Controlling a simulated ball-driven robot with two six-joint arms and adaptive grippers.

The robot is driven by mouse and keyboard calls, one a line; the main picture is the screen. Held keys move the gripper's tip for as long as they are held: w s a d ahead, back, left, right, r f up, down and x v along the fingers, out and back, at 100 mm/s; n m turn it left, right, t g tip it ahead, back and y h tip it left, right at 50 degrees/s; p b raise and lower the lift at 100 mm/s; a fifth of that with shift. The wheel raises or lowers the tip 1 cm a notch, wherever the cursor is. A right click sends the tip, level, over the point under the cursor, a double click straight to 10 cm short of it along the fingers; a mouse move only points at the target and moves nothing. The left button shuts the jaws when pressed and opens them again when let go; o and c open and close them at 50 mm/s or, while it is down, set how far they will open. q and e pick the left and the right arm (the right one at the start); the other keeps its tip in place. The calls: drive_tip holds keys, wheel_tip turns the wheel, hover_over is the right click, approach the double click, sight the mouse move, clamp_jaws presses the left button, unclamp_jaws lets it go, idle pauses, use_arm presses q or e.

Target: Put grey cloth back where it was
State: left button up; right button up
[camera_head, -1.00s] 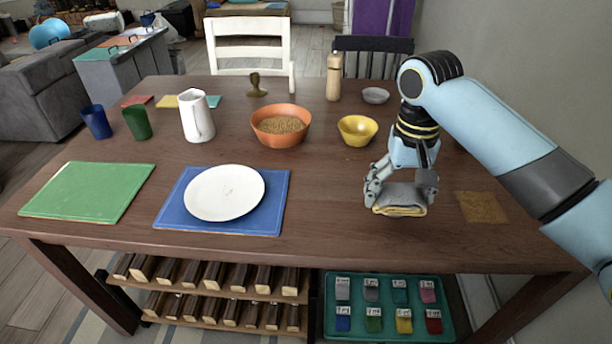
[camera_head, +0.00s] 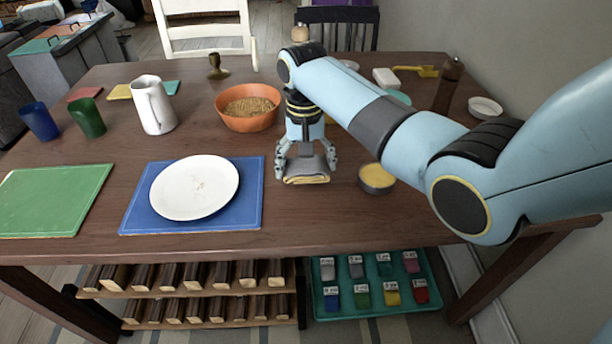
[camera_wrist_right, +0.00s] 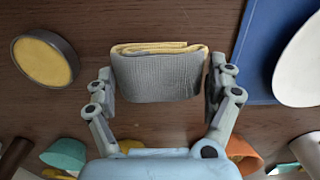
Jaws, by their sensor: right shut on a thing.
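The grey cloth (camera_head: 305,165) is a folded bundle with yellow layers showing at its front edge. My right gripper (camera_head: 306,173) is shut on it, with a finger on each side, just right of the blue mat. In the right wrist view the cloth (camera_wrist_right: 158,78) sits between the two fingers of my right gripper (camera_wrist_right: 160,85). I cannot tell whether it touches the table (camera_head: 330,225). My left gripper is not in view.
The blue mat (camera_head: 250,205) with a white plate (camera_head: 195,187) lies left of the cloth. A round yellow-filled dish (camera_head: 376,178) stands to its right, and an orange bowl (camera_head: 248,120) behind left. A teal tray (camera_head: 432,270) of coloured samples is below the tabletop.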

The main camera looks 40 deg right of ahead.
sight(306, 176)
wheel_tip(306, 176, down, 3)
drive_tip(key=shift+r, duration=0.1)
drive_tip(key=shift+f, duration=0.25)
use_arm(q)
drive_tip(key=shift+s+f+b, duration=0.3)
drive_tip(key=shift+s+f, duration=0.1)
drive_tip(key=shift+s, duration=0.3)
use_arm(e)
drive_tip(key=shift+f, duration=0.1)
drive_tip(key=o, duration=0.9)
wheel_tip(306, 176, up, 12)
drive_tip(key=shift+a+r+p, duration=0.1)
drive_tip(key=shift+r+p, duration=0.05)
drive_tip(key=shift+p, duration=0.8)
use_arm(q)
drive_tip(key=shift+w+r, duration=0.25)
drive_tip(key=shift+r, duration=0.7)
